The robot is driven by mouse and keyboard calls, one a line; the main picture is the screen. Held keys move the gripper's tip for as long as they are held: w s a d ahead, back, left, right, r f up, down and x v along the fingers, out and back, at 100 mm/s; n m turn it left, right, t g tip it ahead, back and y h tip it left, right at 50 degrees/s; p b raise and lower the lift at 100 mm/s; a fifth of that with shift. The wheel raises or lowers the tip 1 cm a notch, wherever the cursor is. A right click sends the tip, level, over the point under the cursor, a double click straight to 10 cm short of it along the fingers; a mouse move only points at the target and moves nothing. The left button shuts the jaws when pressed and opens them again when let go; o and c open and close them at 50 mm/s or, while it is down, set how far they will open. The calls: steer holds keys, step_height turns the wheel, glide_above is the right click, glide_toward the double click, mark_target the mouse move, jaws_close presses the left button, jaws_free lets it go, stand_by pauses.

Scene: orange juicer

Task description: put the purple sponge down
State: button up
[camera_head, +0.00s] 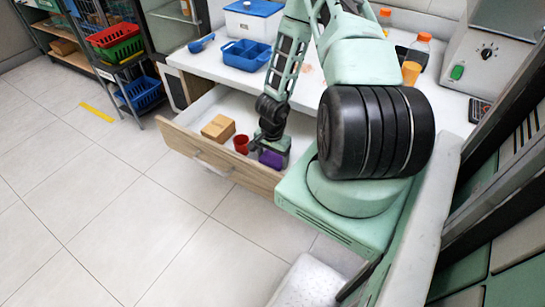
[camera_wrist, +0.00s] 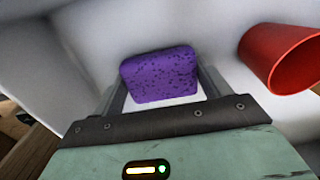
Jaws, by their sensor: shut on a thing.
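The purple sponge (camera_wrist: 160,75) is between the two fingers of my gripper (camera_wrist: 163,88) in the wrist view. My gripper is shut on it. In the head view my gripper (camera_head: 270,150) points down inside the open drawer (camera_head: 180,135), at its right part, and the sponge (camera_head: 271,158) shows at the fingertips. The white drawer interior is close around the sponge. I cannot tell whether the sponge touches the drawer floor.
A red cup (camera_head: 241,144) stands in the drawer just left of my gripper; it also shows in the wrist view (camera_wrist: 282,58). A tan block (camera_head: 218,128) lies farther left. A blue tray (camera_head: 244,54) and bottles (camera_head: 418,50) are on the counter.

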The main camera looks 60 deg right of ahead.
mark_target(272, 158)
steer(key=o, duration=1)
steer(key=shift+f, duration=0.1)
steer(key=shift+o, duration=0.2)
step_height(272, 158, up, 12)
steer(key=p, duration=0.3)
steer(key=w+a+r+n+t+y, duration=0.1)
steer(key=w+a+r+n, duration=0.25)
steer(key=a, duration=0.25)
steer(key=w+a+r+n, duration=0.2)
steer(key=a+r, duration=0.3)
steer(key=a, duration=0.1)
steer(key=w+a+r+n+t+y, duration=0.1)
steer(key=w+a+r+n, duration=0.2)
steer(key=a, duration=0.4)
steer(key=s+a+r+n+g, duration=0.1)
steer(key=s+a+r+n, duration=0.4)
steer(key=a, duration=0.3)
steer(key=s+a+r+n+g, duration=0.1)
steer(key=s+a+r+n, duration=0.4)
steer(key=a, duration=0.2)
steer(key=s+a+r+n, duration=0.1)
steer(key=s+r+n, duration=0.1)
steer(key=s, duration=0.3)
steer(key=s+a+r+n+h, duration=0.1)
steer(key=s+r+n, duration=0.2)
steer(key=s+n, duration=0.1)
steer(key=shift+s+a, duration=0.4)
steer(key=shift+s, duration=0.05)
